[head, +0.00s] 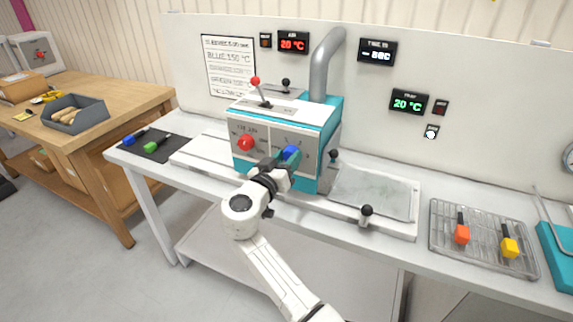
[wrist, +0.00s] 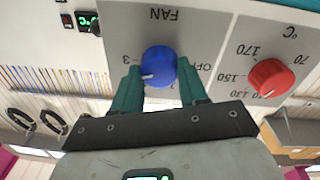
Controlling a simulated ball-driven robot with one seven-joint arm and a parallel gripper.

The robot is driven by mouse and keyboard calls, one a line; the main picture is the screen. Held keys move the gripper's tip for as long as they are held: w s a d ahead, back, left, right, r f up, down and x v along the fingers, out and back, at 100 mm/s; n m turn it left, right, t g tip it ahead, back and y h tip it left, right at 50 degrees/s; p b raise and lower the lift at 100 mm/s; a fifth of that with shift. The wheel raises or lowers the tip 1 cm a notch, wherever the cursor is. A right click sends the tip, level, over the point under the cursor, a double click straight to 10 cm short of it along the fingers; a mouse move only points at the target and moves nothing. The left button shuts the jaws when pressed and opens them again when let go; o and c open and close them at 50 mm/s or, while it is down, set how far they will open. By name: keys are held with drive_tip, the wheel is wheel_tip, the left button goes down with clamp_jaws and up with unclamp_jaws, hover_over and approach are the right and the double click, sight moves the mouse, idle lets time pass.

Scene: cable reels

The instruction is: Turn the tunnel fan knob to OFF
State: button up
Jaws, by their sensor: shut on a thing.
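The blue fan knob (head: 291,153) is on the front panel of the teal and grey machine (head: 330,130). In the wrist view, which is upside down, the blue knob (wrist: 160,64) sits below the printed word FAN. Its white pointer mark lies at the knob's left edge, slightly low, on the side of the printed 3. OFF is printed on the right, partly hidden by a finger. My gripper (wrist: 159,72) has its teal fingers on either side of the knob and is shut on it. It also shows in the head view (head: 283,162), in front of the panel.
A red temperature knob (head: 245,142) is beside the fan knob. A red-tipped lever (head: 256,82) stands on the machine's top, and a grey duct (head: 325,65) rises behind. A wire rack (head: 485,225) with orange and yellow-handled tools is on the bench's right.

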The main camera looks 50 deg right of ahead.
drive_tip(key=n+b, duration=0.1)
drive_tip(key=n, duration=0.2)
drive_tip(key=shift+f+n+b, duration=0.15)
drive_tip(key=shift+n+b, duration=0.25)
drive_tip(key=n, duration=0.4)
drive_tip(key=shift+n, duration=0.4)
drive_tip(key=n, duration=0.3)
drive_tip(key=shift+w+n+t, duration=0.1)
drive_tip(key=shift+n+t, duration=0.2)
drive_tip(key=n+p, duration=0.2)
drive_tip(key=n, duration=0.2)
drive_tip(key=shift+n, duration=0.4)
drive_tip(key=n+p, duration=0.3)
drive_tip(key=n, duration=0.1)
drive_tip(key=shift+n, duration=0.4)
drive_tip(key=n+p, duration=0.3)
drive_tip(key=n, duration=0.1)
drive_tip(key=shift+n+t+y+p, duration=0.3)
drive_tip(key=shift+p, duration=0.05)
drive_tip(key=shift+s+f+n+p, duration=0.15)
drive_tip(key=shift+n+p, duration=0.65)
drive_tip(key=shift+n, duration=1.05)
drive_tip(key=shift+s+f+n+p, duration=0.1)
drive_tip(key=shift+n+p, duration=0.7)
drive_tip(key=shift+n, duration=1.05)
